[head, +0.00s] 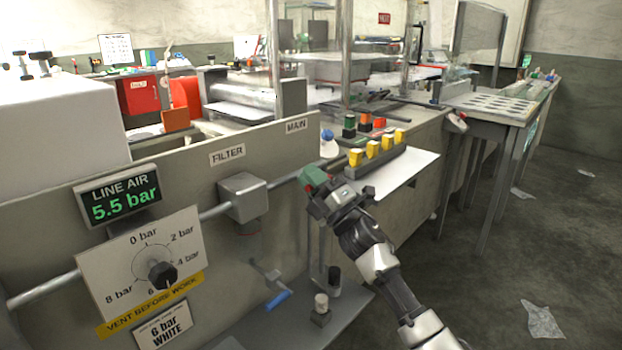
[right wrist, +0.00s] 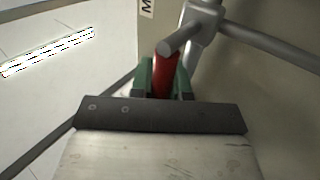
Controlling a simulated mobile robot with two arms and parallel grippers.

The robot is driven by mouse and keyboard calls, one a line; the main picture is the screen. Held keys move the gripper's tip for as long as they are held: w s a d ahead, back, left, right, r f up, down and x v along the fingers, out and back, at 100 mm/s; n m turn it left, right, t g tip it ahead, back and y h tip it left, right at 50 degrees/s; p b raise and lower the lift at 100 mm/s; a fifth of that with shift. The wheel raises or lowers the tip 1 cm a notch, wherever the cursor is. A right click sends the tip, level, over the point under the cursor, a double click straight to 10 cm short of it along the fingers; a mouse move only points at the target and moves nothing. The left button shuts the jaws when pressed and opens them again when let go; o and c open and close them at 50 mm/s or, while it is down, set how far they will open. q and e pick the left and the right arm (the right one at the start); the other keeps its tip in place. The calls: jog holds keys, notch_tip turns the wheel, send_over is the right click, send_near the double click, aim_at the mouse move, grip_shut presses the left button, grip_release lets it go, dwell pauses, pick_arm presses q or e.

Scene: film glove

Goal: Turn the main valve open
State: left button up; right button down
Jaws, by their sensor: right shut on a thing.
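The main valve is below the MAIN label (head: 296,126) on the grey panel. Its red lever (right wrist: 166,76) shows in the right wrist view, joined to a grey valve body on the pipe (right wrist: 260,45). My right gripper (head: 314,179) has green fingertips, one on each side of the red lever, and is shut on it. The line air display (head: 118,199) reads 5.5 bar. My left gripper is not in view.
Left of the valve are a filter block (head: 243,197), a black regulator knob (head: 162,275) and a blue-handled lever (head: 278,299). Several yellow-topped blocks (head: 372,149) stand in a rack just behind my right gripper. Floor (head: 470,290) is open at right.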

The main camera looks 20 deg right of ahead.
jog(key=c, duration=1.1)
grip_release()
jog(key=shift+f, duration=0.1)
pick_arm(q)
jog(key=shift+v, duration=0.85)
pick_arm(e)
jog(key=v, duration=1)
jog(key=shift+s, duration=0.3)
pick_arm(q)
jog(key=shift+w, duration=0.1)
pick_arm(e)
jog(key=shift+d+f, duration=0.15)
